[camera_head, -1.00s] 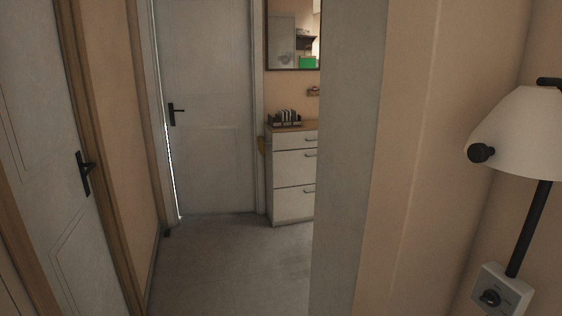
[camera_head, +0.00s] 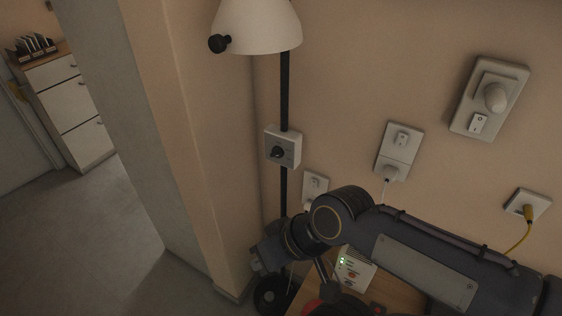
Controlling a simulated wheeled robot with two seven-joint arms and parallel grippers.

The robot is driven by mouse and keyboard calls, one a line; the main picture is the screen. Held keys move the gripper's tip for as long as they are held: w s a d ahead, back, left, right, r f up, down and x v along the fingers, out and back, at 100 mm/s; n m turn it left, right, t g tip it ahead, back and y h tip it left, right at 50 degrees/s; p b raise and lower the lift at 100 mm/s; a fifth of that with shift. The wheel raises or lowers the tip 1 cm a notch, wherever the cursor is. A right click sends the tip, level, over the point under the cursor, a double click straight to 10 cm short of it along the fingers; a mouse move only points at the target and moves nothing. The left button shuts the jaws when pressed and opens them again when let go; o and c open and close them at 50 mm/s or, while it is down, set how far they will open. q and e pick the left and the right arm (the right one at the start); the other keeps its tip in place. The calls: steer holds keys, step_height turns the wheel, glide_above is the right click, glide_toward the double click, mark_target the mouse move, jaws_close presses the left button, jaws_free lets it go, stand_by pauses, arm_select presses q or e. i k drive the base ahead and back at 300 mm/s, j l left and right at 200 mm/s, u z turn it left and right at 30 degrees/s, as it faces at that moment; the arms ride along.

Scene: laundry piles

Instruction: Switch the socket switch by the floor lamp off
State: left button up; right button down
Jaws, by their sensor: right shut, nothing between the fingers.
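The floor lamp has a white shade (camera_head: 262,28) and a black pole (camera_head: 284,95), beside the wall corner. A white box with a black rotary knob (camera_head: 283,147) sits at the pole. Low beside the pole is a white wall socket (camera_head: 314,186), partly hidden by my arm. Farther right is a socket plate (camera_head: 399,150) with a small switch-like part above and a plug below. The switch positions are too small to read. My right gripper (camera_head: 258,262) is shut and empty, low by the lamp pole, apart from the sockets. My left gripper is out of view.
A larger socket plate (camera_head: 489,97) with a plug-in and switch, and a socket with a yellow plug (camera_head: 528,204), are on the right wall. A wooden surface (camera_head: 399,293) holds a white device with green lights (camera_head: 355,270). Open floor (camera_head: 90,240) lies left of the wall corner.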

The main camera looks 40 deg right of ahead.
mark_target(314, 183)
steer(key=z, duration=2.05)
steer(key=l, duration=0.1)
